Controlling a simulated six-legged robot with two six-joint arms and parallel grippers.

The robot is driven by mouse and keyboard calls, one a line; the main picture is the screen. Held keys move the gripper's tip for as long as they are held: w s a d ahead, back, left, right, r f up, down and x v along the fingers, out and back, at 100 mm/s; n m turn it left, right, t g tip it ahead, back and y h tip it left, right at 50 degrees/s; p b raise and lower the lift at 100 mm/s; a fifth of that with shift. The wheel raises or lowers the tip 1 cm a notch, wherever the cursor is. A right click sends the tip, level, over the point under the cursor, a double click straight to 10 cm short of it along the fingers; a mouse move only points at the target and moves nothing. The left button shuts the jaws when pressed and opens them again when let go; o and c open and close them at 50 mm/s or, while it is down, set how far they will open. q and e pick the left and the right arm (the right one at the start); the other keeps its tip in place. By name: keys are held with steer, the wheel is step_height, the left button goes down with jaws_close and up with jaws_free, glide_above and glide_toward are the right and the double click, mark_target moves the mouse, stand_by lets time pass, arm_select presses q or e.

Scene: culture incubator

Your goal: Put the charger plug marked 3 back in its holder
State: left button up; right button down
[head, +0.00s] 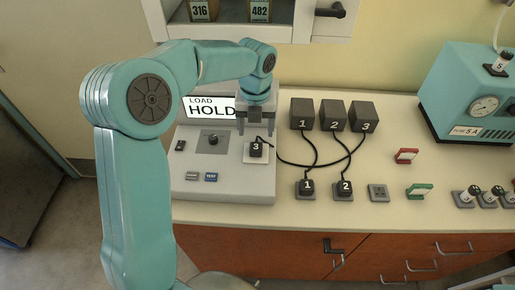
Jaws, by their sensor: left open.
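The charger plug marked 3 (256,150) is a small black block, standing on a white square pad (249,159) on the right side of the grey LOAD HOLD device (230,187). Its black cord runs right to the dark charger box marked 3 (363,116). My left gripper (255,130) points down just above plug 3, open with nothing held. Whether its fingertips touch the plug is hard to tell. A grey square holder (378,193) on the counter is empty, to the right of plugs 1 (305,188) and 2 (344,188) in their holders. My right gripper is out of view.
Charger boxes 1 (302,114) and 2 (333,116) stand at the back, and their cords cross the counter.

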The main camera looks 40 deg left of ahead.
mark_target(256, 146)
arm_select(q)
steer(key=shift+s+f+b, duration=0.1)
steer(key=shift+f+b, duration=0.25)
steer(key=shift+f, duration=0.15)
step_height(256, 146, down, 6)
steer(key=b, duration=0.5)
steer(key=shift+f, duration=0.15)
steer(key=shift+a+f, duration=0.1)
steer(key=shift+f, duration=0.3)
steer(key=shift+p, duration=0.4)
jaws_close()
steer(key=shift+r, duration=0.1)
steer(key=shift+r, duration=0.1)
